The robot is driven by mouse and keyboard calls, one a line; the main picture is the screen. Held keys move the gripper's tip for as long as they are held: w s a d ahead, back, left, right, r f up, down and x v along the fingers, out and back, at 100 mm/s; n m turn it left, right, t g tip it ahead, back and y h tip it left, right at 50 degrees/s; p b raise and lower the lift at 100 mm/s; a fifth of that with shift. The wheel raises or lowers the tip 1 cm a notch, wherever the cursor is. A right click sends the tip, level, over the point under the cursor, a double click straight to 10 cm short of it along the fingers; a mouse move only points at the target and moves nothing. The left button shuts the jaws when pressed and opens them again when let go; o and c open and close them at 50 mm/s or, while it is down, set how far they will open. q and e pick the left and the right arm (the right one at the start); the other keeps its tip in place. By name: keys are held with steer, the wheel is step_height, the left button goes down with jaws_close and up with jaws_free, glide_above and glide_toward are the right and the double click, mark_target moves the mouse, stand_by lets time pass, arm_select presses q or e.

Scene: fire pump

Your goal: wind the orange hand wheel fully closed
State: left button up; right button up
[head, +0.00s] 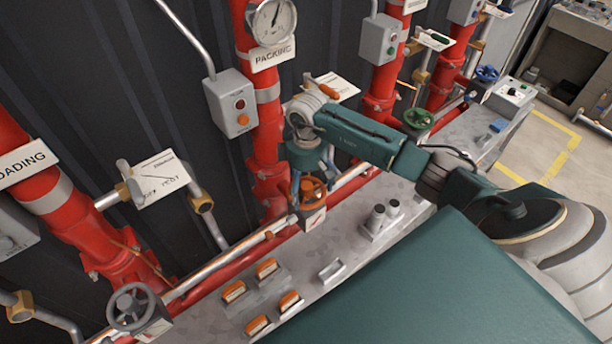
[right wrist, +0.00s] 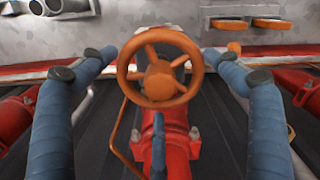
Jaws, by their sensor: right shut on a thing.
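The orange hand wheel (head: 314,188) is on a red pipe valve in front of the dark ribbed wall. In the right wrist view the spoked wheel (right wrist: 160,68) faces the camera with its round hub in the middle. My right gripper (head: 307,184) reaches down over the wheel from above and is shut on it. Its blue fingers (right wrist: 160,70) stand left and right of the rim, with a third finger below the hub. Parts of the wheel's rim are hidden behind the fingers in the head view. My left gripper is not in view.
A grey hand wheel (head: 131,307) is at the lower left; green (head: 418,119) and blue (head: 486,73) wheels are to the right. A grey ledge (head: 345,240) holds orange rocker switches and two short knobs. A control box (head: 231,103) and a gauge (head: 272,20) are above.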

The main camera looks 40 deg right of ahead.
steer(key=o, duration=1)
steer(key=shift+s+d+f, duration=0.25)
steer(key=shift+o, duration=1.1)
steer(key=shift+d, duration=0.1)
